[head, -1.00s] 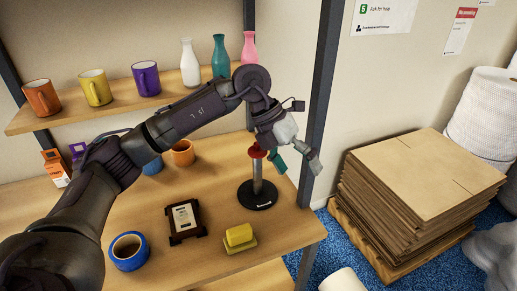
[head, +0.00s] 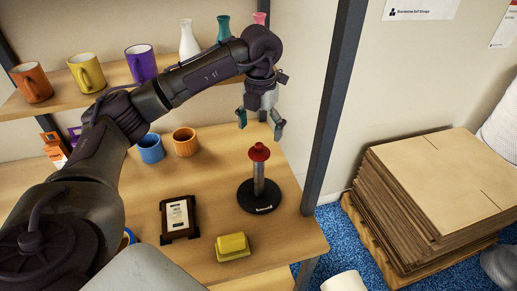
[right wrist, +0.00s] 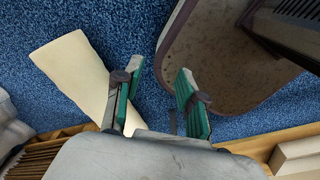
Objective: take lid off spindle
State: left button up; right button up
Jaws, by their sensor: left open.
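The spindle is a grey post (head: 259,181) on a round black base (head: 262,197), upright on the wooden table (head: 220,162) near its right end. A red lid with a small knob (head: 259,152) sits on top of the post. My left gripper (head: 260,122) is open and empty, pointing down above the lid and apart from it. Its two fingers are spread to either side. My right gripper (right wrist: 158,72) shows in the right wrist view, open and empty over the blue floor.
Blue (head: 150,149) and orange (head: 185,142) mugs are behind left. A dark shelf post (head: 332,100) rises to the right. Stacked cardboard (head: 430,190) stands on the floor.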

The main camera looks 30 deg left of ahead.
aim_at(259, 144)
pick_arm(q)
jog(key=f, duration=0.1)
jog(key=f+p, duration=0.2)
jog(key=shift+w+a+f, duration=0.1)
jog(key=shift+w+f, duration=0.05)
jog(key=shift+w, duration=0.1)
notch_tip(259, 144, down, 2)
jog(key=shift+s+a+f+p, duration=0.15)
jog(key=shift+f+p, duration=0.1)
jog(key=shift+p, duration=0.2)
jog(key=shift+f, duration=0.5)
jog(key=c, duration=1)
jog(key=shift+c, duration=0.3)
pick_arm(e)
jog(key=w+r, duration=0.3)
jog(key=w, duration=0.1)
jog(key=shift+r, duration=0.15)
